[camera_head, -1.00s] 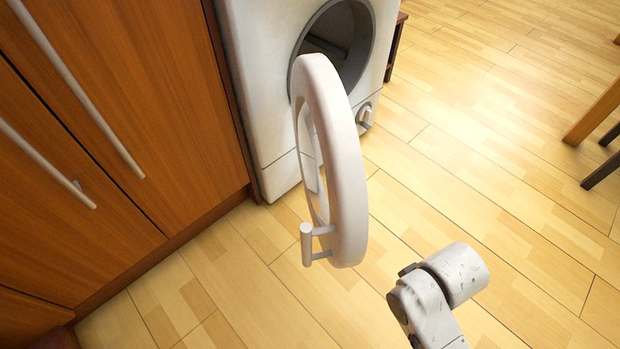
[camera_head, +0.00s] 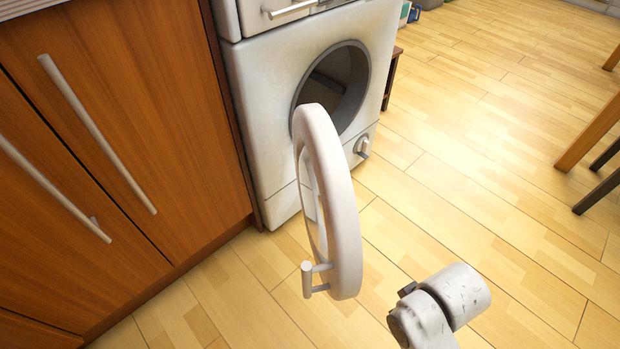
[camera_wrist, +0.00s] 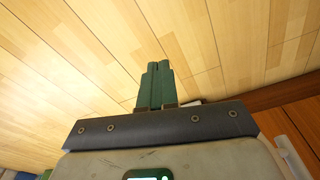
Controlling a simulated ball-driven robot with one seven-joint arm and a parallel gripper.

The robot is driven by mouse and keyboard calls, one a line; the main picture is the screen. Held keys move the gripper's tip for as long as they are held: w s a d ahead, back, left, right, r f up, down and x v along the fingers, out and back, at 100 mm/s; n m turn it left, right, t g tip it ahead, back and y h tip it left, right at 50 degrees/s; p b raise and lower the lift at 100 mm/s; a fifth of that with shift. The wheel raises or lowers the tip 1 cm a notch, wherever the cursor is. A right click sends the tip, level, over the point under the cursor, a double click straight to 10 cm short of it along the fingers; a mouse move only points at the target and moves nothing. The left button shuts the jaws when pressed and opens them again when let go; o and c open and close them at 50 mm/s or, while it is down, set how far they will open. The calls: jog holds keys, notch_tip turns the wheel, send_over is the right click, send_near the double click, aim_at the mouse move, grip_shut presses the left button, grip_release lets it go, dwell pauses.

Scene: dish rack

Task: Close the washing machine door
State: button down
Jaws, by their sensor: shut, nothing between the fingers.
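The white washing machine (camera_head: 300,120) stands beside the wooden cabinets in the head view. Its round opening (camera_head: 345,90) faces me and is uncovered. The round white door (camera_head: 343,215) is swung wide open toward me, hinged at the left of the opening. A small handle (camera_head: 308,280) sticks out from its near edge. My gripper (camera_wrist: 158,65) shows in the wrist view with its green fingers together and nothing between them. It points at bare floor. In the head view only a link of my arm shows, right of the door and apart from it; the gripper is out of frame.
Wooden cabinets (camera_head: 120,130) with long bar handles stand close on the left. A table leg (camera_head: 590,135) and a dark leg (camera_head: 595,185) are at the right edge. The wooden floor (camera_head: 470,190) between is clear.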

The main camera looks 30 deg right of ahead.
jog(key=w+a+r+t+p, duration=0.1)
jog(key=w+r+p, duration=0.2)
jog(key=r+p, duration=0.85)
jog(key=w+a+r+t+p, duration=0.1)
jog(key=w+r+p, duration=0.2)
jog(key=r+p, duration=0.85)
jog(key=w+a+r+p, duration=0.1)
jog(key=w+r+p, duration=0.2)
jog(key=r+p, duration=0.85)
jog(key=w+a+m+h+p, duration=0.1)
jog(key=w+a+m+h, duration=0.2)
jog(key=a, duration=0.6)
jog(key=w+a+m+h+p, duration=0.15)
jog(key=w+a+h, duration=0.25)
jog(key=a, duration=0.6)
send_near(323, 203)
notch_tip(323, 203, down, 3)
jog(key=w+a, duration=0.1)
jog(key=w, duration=0.1)
jog(key=shift+s+d+f+n+p, duration=0.1)
jog(key=shift+d+n+p, duration=0.15)
jog(key=shift+d, duration=0.7)
jog(key=shift+s+d+f+n+p, duration=0.15)
jog(key=shift+d+p, duration=0.2)
jog(key=shift+d, duration=0.6)
